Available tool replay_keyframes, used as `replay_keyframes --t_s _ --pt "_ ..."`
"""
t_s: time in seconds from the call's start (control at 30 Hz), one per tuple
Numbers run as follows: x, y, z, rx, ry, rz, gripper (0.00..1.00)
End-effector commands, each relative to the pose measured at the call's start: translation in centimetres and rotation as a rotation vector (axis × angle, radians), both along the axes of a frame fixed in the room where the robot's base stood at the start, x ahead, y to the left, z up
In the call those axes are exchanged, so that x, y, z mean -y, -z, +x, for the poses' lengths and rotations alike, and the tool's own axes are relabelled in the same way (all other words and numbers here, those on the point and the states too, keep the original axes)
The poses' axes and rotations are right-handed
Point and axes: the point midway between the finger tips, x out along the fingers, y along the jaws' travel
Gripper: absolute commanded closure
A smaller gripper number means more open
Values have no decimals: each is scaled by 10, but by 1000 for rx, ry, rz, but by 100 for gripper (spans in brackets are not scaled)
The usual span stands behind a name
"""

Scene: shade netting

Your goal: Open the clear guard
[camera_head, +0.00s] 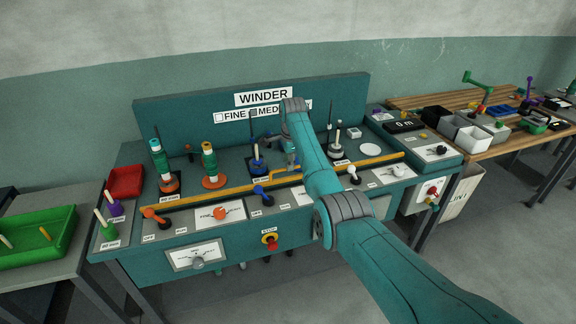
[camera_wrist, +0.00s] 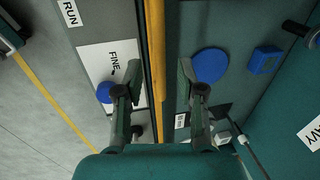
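I cannot make out a clear pane for certain. A long yellow bar (camera_head: 225,194), perhaps the guard's edge, runs along the front of the teal winder bench (camera_head: 130,255). In the wrist view the yellow bar (camera_wrist: 155,50) passes between the two fingers of my gripper (camera_wrist: 160,92). The fingers are open and stand on either side of it; I cannot tell whether either touches it. In the head view my gripper (camera_head: 286,160) is over the middle of the bench, partly hidden by my arm.
Spindles with orange bases (camera_head: 213,182), a blue one (camera_head: 257,162) and a grey one (camera_head: 337,150) stand behind the bar. Levers and an orange knob (camera_head: 220,214) lie in front. A red stop button (camera_head: 271,246) is on the front face. The WINDER sign board (camera_head: 180,120) rises behind.

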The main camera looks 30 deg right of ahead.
Motion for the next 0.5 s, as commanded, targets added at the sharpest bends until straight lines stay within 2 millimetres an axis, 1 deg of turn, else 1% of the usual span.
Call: replay_keyframes --t_s 0.1,0.3,0.4,0.5 --pt "-1 -24 -4 4 0 -1 61" --pt "-3 -62 -11 3 0 -1 61" --pt "-4 -77 -14 2 0 -1 61" --pt "-5 -87 -16 1 0 0 61"
